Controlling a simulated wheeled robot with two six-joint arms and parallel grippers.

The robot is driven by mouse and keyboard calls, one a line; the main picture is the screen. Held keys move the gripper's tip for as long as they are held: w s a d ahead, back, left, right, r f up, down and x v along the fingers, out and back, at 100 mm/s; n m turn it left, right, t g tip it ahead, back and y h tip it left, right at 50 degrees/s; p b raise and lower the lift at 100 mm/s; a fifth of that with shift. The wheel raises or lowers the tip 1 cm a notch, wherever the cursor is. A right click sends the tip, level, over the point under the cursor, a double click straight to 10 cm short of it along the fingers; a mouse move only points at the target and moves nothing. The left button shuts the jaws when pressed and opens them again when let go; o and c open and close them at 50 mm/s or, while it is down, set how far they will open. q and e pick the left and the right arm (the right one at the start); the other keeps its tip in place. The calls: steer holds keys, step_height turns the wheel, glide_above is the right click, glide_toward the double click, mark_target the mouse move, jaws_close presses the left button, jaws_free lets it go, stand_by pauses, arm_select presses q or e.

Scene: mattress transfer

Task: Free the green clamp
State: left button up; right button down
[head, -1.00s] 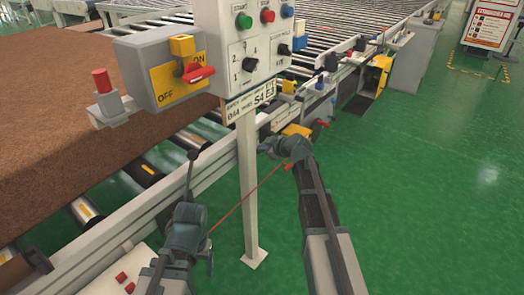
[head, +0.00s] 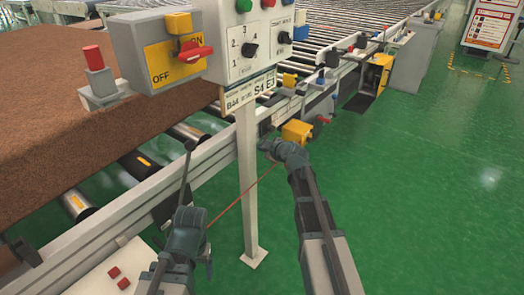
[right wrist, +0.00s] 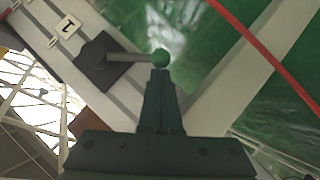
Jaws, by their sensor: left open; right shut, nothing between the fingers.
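The green clamp shows in the right wrist view as a grey lever with a green ball knob (right wrist: 161,57) on a dark square base (right wrist: 101,62). My right gripper (right wrist: 160,74) is shut and empty, its tips just below the knob; whether they touch it I cannot tell. In the head view my right gripper (head: 265,146) is beside the conveyor rail, right of the white post, and I cannot make out the green knob there. My left gripper (head: 190,220) is open, low and left of the post.
A control panel (head: 245,62) on a white post (head: 247,190) stands between my arms. A thin red cord (head: 240,199) crosses in front of the post. A brown mattress (head: 60,130) lies on the rollers at left. A yellow box (head: 297,131) is beyond my right gripper.

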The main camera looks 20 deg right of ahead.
arm_select(q)
steer(key=shift+f+b, duration=1.75)
steer(key=shift+f, duration=0.55)
arm_select(e)
steer(key=shift+w+d+f+n+t+h, duration=0.15)
steer(key=shift+f+n+t, duration=0.1)
steer(key=shift+f, duration=0.2)
steer(key=shift+w+d+f+n+t+h, duration=0.1)
steer(key=shift+d+f+n+t, duration=0.1)
steer(key=shift+f, duration=0.25)
steer(key=shift+w+d+f+n+t+h, duration=0.15)
steer(key=shift+f+n, duration=0.1)
steer(key=shift+f, duration=0.2)
arm_select(q)
steer(key=r+p, duration=0.5)
steer(key=shift+s+d+r, duration=0.15)
steer(key=shift+s+d, duration=0.05)
steer(key=shift+d, duration=0.1)
arm_select(e)
steer(key=a+v, duration=0.3)
steer(key=v, duration=0.9)
steer(key=shift+s+r, duration=0.45)
steer(key=shift+d, duration=0.15)
